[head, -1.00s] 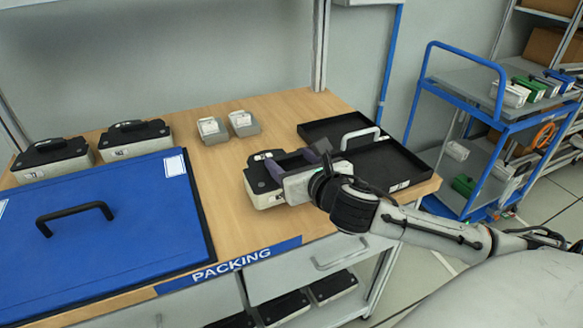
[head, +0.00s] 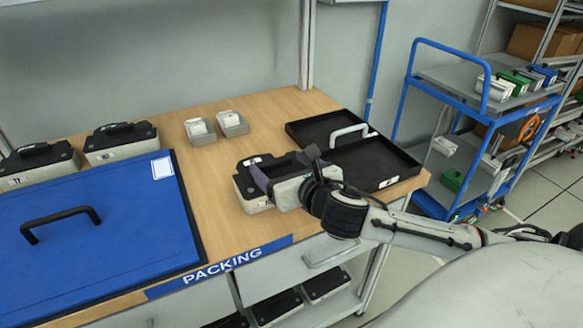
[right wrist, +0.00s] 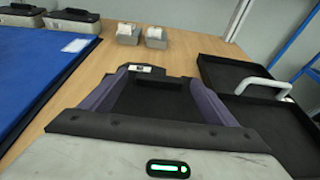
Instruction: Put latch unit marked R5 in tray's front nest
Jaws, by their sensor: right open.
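A latch unit (head: 254,205) with a black top and pale base stands on the bench left of the tray. Its small white label shows in the right wrist view (right wrist: 140,68), but I cannot read it. My right gripper (head: 280,168) is open at this unit. In the right wrist view its purple fingers (right wrist: 158,90) lie on either side of the black top; I cannot tell if they touch it. The black tray (head: 404,172) has a white handle across its middle, and its front and back nests look empty. My left gripper is not in view.
Two similar units (head: 121,153) stand at the back left, behind a blue lidded case (head: 130,240). Two small grey bins (head: 232,127) stand at the back. A blue cart (head: 440,90) holds small coloured units beyond the bench. Bare wood lies between case and unit.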

